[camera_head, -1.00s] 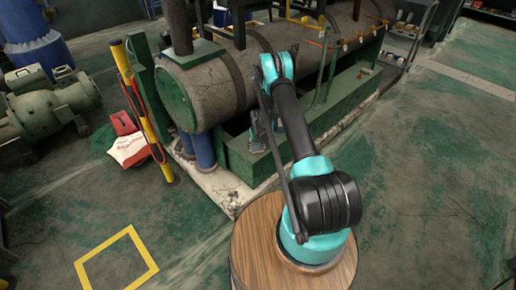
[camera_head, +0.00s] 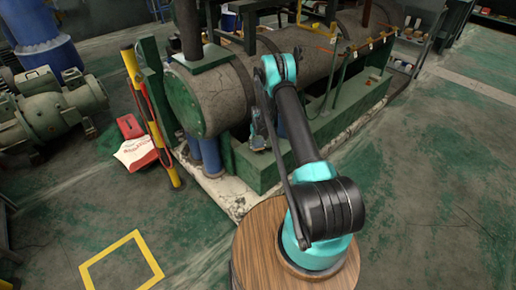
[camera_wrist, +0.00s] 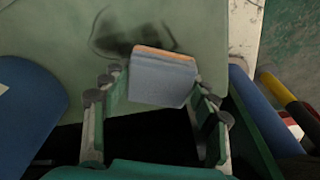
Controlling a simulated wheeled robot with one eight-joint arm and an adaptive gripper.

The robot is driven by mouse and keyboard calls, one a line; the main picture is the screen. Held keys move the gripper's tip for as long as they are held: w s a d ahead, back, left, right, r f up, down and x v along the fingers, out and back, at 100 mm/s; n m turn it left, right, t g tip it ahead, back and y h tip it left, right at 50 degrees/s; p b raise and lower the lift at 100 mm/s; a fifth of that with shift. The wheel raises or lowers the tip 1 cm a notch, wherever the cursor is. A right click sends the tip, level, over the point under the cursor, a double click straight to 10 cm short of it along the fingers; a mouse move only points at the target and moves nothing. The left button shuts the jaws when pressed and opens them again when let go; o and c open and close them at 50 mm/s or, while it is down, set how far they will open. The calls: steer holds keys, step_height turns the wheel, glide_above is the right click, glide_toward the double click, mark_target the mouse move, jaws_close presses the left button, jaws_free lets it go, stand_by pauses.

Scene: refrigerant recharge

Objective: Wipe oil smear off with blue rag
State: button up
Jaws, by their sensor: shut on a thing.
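The blue rag (camera_wrist: 160,80) is a folded pad with an orange-brown edge along its far side. My gripper (camera_wrist: 160,98) is shut on it, with one green finger at each side of the pad. The oil smear (camera_wrist: 122,40) is a dark, ring-like stain on a pale green surface (camera_wrist: 205,25), just beyond the rag. The rag overlaps the smear's near edge in the picture; I cannot tell whether it touches the surface. In the head view my gripper (camera_head: 258,137) hangs low beside the green frame; rag and smear are too small to make out there.
A large grey-green tank (camera_head: 215,92) lies on a green frame (camera_head: 262,172) close to my arm. A yellow post (camera_head: 150,115) stands at the left, near a red-and-white bag (camera_head: 137,152). Open floor (camera_head: 430,190) lies at the right.

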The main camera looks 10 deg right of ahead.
steer(key=shift+r, duration=2.6)
